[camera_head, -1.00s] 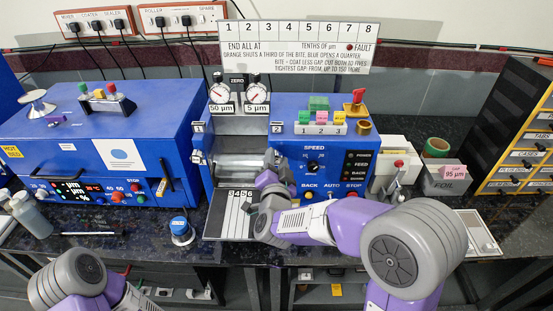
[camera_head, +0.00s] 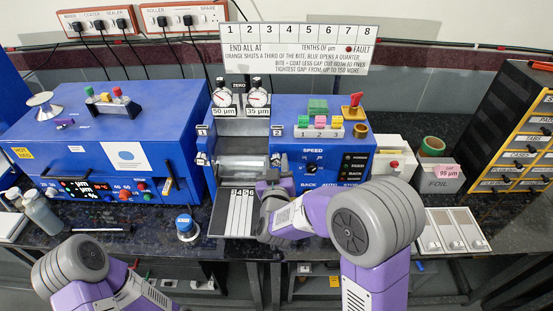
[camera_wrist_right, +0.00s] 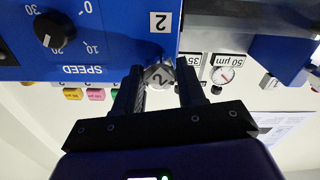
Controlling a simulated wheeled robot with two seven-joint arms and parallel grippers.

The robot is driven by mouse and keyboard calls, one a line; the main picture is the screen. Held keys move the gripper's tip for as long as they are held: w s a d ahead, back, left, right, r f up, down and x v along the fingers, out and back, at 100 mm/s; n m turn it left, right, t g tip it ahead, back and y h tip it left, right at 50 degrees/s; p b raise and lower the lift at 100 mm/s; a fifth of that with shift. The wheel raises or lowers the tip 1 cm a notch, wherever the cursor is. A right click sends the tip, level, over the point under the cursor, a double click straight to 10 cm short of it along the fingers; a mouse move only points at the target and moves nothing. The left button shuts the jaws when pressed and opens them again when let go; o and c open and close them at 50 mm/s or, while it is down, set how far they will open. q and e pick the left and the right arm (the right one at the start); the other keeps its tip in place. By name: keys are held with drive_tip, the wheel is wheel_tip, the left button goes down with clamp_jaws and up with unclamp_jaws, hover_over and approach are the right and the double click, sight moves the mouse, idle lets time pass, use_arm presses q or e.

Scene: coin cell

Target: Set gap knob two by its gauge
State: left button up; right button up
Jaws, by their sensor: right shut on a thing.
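In the head view, my right gripper (camera_head: 276,172) is at the right end of the roller, hiding most of the knob. The right gauge (camera_head: 258,98), with a white dial, has a tag reading 35 µm. The left gauge (camera_head: 223,97) reads 50 µm. My left gripper is outside the view; only its arm shows at lower left.
The blue roller machine (camera_head: 330,148) carries colored blocks and a speed dial (camera_head: 311,169). A striped plate (camera_head: 240,212) lies in front of the roller. A blue-capped jar (camera_head: 186,227) stands to its left.

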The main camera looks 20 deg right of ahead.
drive_tip(key=n+p, duration=0.3)
drive_tip(key=n, duration=0.3)
idle(0.5)
drive_tip(key=o, duration=1.1)
drive_tip(key=shift+c, duration=0.2)
drive_tip(key=shift+a, duration=0.1)
drive_tip(key=v, duration=0.7)
drive_tip(key=shift+s, duration=0.3)
